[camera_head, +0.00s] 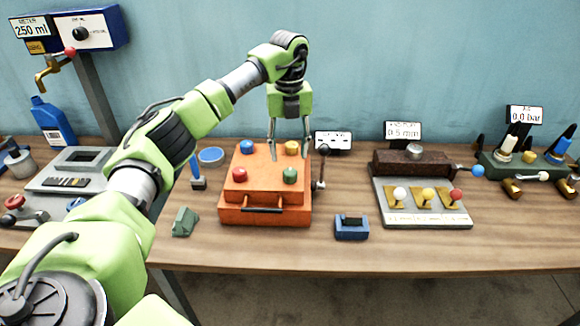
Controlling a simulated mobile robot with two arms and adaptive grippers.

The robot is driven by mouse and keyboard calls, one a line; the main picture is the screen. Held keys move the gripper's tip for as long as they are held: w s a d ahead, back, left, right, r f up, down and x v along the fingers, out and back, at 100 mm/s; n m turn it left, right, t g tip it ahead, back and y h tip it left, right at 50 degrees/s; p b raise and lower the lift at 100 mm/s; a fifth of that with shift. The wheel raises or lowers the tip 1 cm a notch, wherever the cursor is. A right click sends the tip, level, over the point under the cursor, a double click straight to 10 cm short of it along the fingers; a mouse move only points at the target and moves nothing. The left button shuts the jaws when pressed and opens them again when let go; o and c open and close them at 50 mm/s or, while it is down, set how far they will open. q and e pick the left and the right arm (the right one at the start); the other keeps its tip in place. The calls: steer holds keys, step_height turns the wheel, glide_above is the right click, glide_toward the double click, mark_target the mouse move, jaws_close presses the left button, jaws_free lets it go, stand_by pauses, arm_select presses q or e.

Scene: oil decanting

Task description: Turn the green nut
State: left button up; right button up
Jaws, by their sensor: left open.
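The green nut (290,175) sits at the front right of the top of an orange box (265,214) on the wooden bench. A blue nut (247,147), a yellow nut (292,148) and a red nut (239,174) sit on the same top. My left gripper (289,155) is open and points down over the back of the box. Its fingers are spread to either side of the yellow nut in the picture, behind the green nut. Whether they touch anything cannot be told. My right gripper is not in view.
A black-knobbed lever (322,165) stands close to the box's right. A small green block (185,222) and a blue block (351,227) lie in front. A lever panel (425,203) is farther right. Bare bench lies along the front edge.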

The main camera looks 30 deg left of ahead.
mark_target(290, 171)
arm_select(q)
step_height(290, 171, down, 6)
steer(key=shift+w+p, duration=0.15)
steer(key=shift+p, duration=0.45)
steer(key=shift+f, duration=0.6)
steer(key=shift+w, duration=0.1)
steer(key=c, duration=1)
steer(key=shift+c, duration=0.5)
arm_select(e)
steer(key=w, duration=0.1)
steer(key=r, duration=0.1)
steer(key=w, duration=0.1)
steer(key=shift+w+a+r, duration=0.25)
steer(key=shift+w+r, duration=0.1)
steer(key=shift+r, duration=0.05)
